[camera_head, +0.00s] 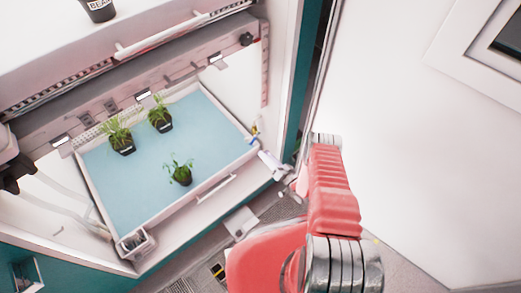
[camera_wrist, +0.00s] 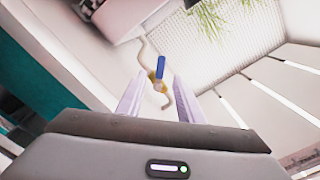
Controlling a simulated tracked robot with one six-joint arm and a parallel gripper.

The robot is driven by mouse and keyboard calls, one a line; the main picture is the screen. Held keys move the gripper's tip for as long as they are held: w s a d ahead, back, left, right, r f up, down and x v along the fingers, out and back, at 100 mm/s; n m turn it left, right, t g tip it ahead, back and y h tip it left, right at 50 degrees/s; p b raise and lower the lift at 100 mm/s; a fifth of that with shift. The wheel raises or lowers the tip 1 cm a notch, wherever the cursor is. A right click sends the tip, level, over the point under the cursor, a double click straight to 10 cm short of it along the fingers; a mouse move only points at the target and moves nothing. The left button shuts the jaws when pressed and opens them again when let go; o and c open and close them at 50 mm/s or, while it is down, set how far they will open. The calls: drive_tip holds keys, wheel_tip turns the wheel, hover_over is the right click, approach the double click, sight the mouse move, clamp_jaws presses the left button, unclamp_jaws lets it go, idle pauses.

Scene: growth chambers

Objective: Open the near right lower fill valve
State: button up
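The fill valve (camera_wrist: 158,86) shows in the wrist view as a small brass body with a blue lever handle (camera_wrist: 160,66), on a thin beige pipe. In the head view, the valve (camera_head: 254,129) is a small yellow and blue spot at the right corner of the tray. My gripper (camera_wrist: 159,80) is open, with its two pale fingers on either side of the valve in the picture. I cannot tell whether they touch it. In the head view my gripper (camera_head: 270,160) is small and pale beside that corner, partly hidden by my red arm.
A blue-bottomed tray (camera_head: 222,180) with three potted plants (camera_head: 180,170) fills the chamber shelf. A white open door or panel (camera_head: 410,150) stands right of my arm. A teal frame post (camera_head: 304,60) rises close behind the valve. Another pot (camera_head: 99,9) is on the shelf above.

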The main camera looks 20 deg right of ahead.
drive_tip(key=v, duration=0.3)
drive_tip(key=shift+s+d, duration=0.1)
drive_tip(key=shift+s, duration=0.15)
drive_tip(key=shift+c, duration=0.7)
